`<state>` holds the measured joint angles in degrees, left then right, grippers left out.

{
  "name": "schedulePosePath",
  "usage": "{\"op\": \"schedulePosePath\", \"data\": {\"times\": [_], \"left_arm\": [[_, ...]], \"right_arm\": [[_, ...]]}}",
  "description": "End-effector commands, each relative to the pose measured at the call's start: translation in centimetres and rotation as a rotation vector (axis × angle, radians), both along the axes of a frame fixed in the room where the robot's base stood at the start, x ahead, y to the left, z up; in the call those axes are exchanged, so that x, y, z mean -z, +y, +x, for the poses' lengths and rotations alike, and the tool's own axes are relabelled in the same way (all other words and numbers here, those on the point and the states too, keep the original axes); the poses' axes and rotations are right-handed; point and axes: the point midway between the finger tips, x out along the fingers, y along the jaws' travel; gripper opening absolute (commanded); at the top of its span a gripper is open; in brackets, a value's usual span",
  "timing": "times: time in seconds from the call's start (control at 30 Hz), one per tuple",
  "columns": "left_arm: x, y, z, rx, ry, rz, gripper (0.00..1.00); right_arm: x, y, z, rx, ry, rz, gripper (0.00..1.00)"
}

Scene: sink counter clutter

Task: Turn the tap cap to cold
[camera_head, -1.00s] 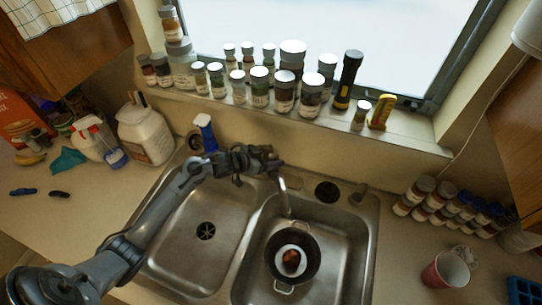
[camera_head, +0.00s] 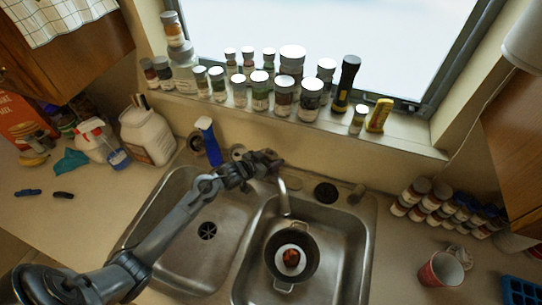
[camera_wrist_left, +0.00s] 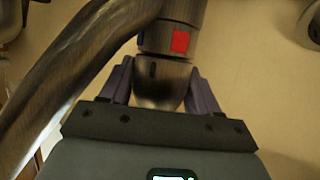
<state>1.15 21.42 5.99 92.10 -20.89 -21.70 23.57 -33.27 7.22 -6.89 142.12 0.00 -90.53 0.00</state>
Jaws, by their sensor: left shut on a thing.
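The tap stands behind the divider of the double sink, and its spout (camera_head: 284,198) points toward the right basin. In the left wrist view the metal tap cap (camera_wrist_left: 166,80) sits between the fingers, under a band with a red mark (camera_wrist_left: 180,41) and a partly visible blue mark at its left edge. My left gripper (camera_head: 274,161) is at the tap and hides its top in the head view. In the wrist view its two fingers (camera_wrist_left: 163,84) press on both sides of the cap. My right gripper is in neither view.
A pan (camera_head: 291,254) with a brown item lies in the right basin. A blue spray bottle (camera_head: 209,142) stands close behind my left forearm. Several jars line the window sill (camera_head: 222,110). A red cup (camera_head: 440,269) stands on the right counter. The left basin (camera_head: 180,248) is empty.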

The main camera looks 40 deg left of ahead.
Motion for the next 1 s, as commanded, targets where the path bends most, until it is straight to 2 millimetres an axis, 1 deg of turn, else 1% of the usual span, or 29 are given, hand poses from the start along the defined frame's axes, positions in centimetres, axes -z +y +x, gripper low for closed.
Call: {"op": "schedulePosePath", "data": {"times": [0.33, 0.37, 0.4, 0.77, 0.87, 1.0], "left_arm": [[0.0, 0.1, 0.0, -0.022, -0.001, -0.001, 0.31], [0.0, 0.0, 0.0, -0.022, -0.001, -0.001, 0.63], [0.0, 0.0, 0.0, -0.022, -0.001, -0.001, 0.68], [-0.1, 0.0, -0.3, -0.021, -0.001, 0.0, 0.68], [-0.3, 0.1, -1.0, -0.021, 0.001, 0.0, 0.68], [-1.0, 0.3, -2.7, -0.021, 0.001, 0.002, 0.68]], "right_arm": [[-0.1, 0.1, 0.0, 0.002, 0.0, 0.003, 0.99], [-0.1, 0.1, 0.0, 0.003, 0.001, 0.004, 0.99], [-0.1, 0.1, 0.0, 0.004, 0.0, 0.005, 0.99], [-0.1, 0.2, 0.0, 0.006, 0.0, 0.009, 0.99], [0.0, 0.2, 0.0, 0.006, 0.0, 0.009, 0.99], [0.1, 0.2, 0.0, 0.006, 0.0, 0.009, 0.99]]}}
